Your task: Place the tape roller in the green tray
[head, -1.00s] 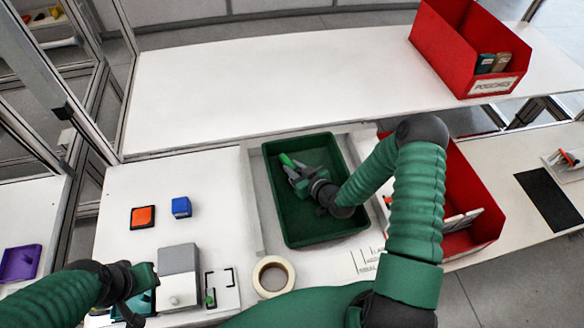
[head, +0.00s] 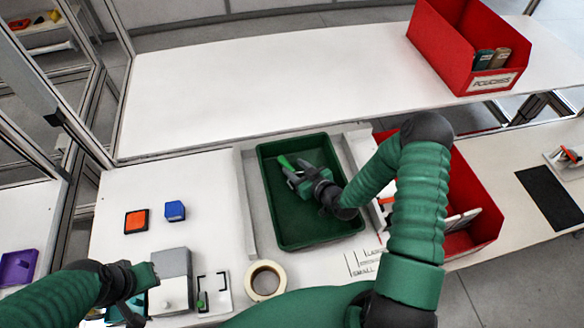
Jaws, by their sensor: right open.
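The green tray (head: 272,222) stands on the near table, right of centre. My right gripper (head: 290,170) is inside it, low over its floor, with its jaws open. A bright green elongated piece (head: 284,161) shows at the fingertips inside the tray. It looks like part of the tape roller, but the gripper hides the rest, and I cannot tell whether it touches the fingers. A cream ring-shaped tape roll (head: 253,281) lies flat in front of the tray. My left gripper (head: 148,275) is beside a grey block at lower left; its jaws are unclear.
A red bin (head: 478,205) stands right of the tray behind my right arm. Another red bin (head: 440,50) is on the back table. An orange-topped block (head: 137,221), a blue block (head: 175,211) and the grey block (head: 172,262) are left. The back table is largely clear.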

